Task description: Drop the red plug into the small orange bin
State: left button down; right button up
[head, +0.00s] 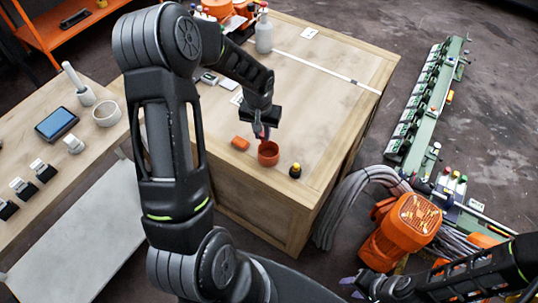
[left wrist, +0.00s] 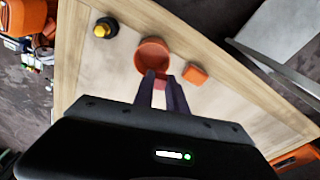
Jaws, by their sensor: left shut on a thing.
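The small orange bin (head: 268,158) stands on the wooden crate-like table near its front edge. It also shows in the left wrist view (left wrist: 151,50), just beyond my fingertips. My left gripper (head: 262,134) points down at the bin's rim from above. It is shut on the red plug (left wrist: 160,84), a small reddish piece between the fingers, mostly hidden by them. I cannot tell whether the plug is inside the rim or just above it. My right gripper (head: 354,286) is low at the right, away from the table; its opening is unclear.
An orange block (head: 240,143) lies left of the bin. A black and yellow knob-like piece (head: 295,170) stands to its right. A white bottle (head: 264,33) stands at the table's back. A side bench (head: 60,175) is at the left; an orange machine (head: 408,225) is at the right.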

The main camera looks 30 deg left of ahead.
aim_at(262, 139)
pick_arm(q)
jog(key=shift+f+b, duration=1.15)
jog(key=shift+f, duration=1.1)
jog(key=c, duration=1.3)
grip_release()
jog(key=shift+r, duration=0.1)
jog(key=r, duration=0.5)
jog(key=s+r+b, duration=0.1)
jog(key=r, duration=0.1)
jog(key=shift+d+r, duration=0.2)
jog(key=shift+r, duration=0.15)
jog(key=shift+f, duration=0.1)
